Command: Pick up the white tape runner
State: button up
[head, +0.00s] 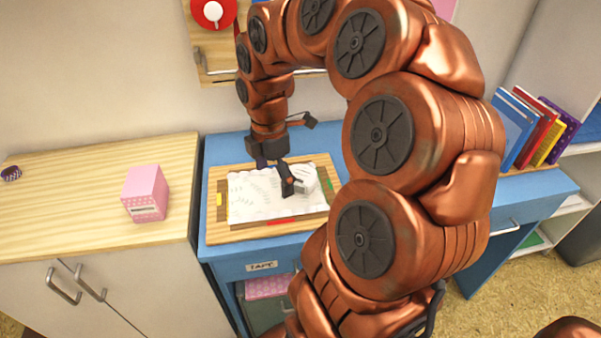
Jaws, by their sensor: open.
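A small white object (304,178), which looks like the white tape runner, sits on a white patterned sheet (250,205) on a wooden board (217,233). My gripper (277,188) points down over the board, with its jaws open. One dark finger is just left of the white object and partly covers it. I cannot tell whether the finger touches it. The object's far side and details are too small to make out.
The board lies on a blue desk (225,150), with coloured marks along its edges. A pink box (146,193) stands on the wooden cabinet (60,220) at left. Books (530,125) stand at right. My arm hides the desk's middle right.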

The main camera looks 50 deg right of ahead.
aim_at(299, 176)
jog(key=d+n, duration=0.1)
jog(key=d, duration=0.2)
jog(key=d+n, duration=0.1)
jog(key=d, duration=0.2)
jog(key=d+r+n+p, duration=0.1)
jog(key=d, duration=0.2)
jog(key=shift+w+d+n+t, duration=0.3)
jog(key=shift+w+d+n, duration=0.05)
jog(key=shift+w+n, duration=0.05)
jog(key=shift+d+f, duration=0.1)
jog(key=shift+f, duration=0.55)
jog(key=shift+w+a+f+p, duration=0.15)
jog(key=shift+f+p, duration=0.15)
jog(key=shift+f, duration=1.35)
jog(key=shift+a+f+p, duration=0.1)
jog(key=shift+f+p, duration=0.15)
jog(key=shift+f, duration=1.4)
jog(key=c, duration=1.1)
jog(key=shift+c, duration=0.2)
jog(key=shift+r, duration=0.15)
